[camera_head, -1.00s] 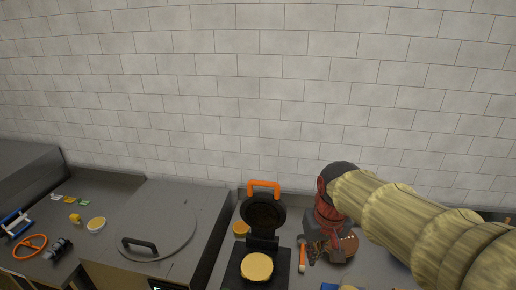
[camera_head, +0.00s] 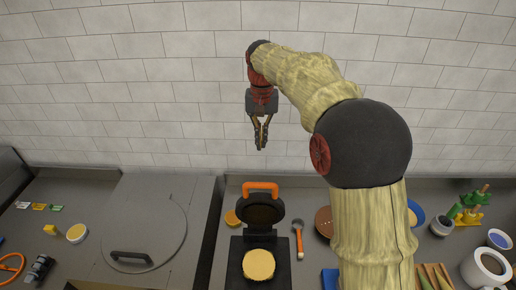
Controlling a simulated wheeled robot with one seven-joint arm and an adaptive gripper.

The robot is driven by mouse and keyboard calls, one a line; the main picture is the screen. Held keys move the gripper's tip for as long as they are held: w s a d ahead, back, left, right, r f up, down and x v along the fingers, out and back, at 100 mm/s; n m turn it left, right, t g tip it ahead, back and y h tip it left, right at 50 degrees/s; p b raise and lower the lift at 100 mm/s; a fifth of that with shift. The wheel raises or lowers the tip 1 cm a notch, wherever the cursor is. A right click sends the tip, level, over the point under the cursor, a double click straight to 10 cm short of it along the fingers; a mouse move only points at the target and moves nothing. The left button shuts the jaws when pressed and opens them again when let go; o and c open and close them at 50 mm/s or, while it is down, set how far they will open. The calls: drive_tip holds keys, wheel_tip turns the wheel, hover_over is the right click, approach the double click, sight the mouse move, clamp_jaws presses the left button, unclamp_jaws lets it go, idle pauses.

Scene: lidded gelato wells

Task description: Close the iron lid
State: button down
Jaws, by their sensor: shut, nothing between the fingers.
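The waffle iron stands on the counter in front of me. Its round dark lid (camera_head: 260,209) is raised upright, with an orange handle (camera_head: 261,187) at its top. A pale round waffle or batter disc (camera_head: 258,265) lies on the iron's dark base (camera_head: 284,254). My gripper (camera_head: 261,146) hangs pointing down, above and behind the lid, in front of the tiled wall. It is shut and empty, apart from the handle.
A round lid with a dark handle (camera_head: 131,257) covers a well on the left. An orange-handled tool (camera_head: 298,240) lies right of the iron. The air left of my gripper is clear.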

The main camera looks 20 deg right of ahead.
drive_tip(key=s+a+f+p, duration=0.1)
drive_tip(key=s+f, duration=0.2)
drive_tip(key=f, duration=0.7)
drive_tip(key=shift+s+p, duration=0.2)
drive_tip(key=shift+p, duration=0.15)
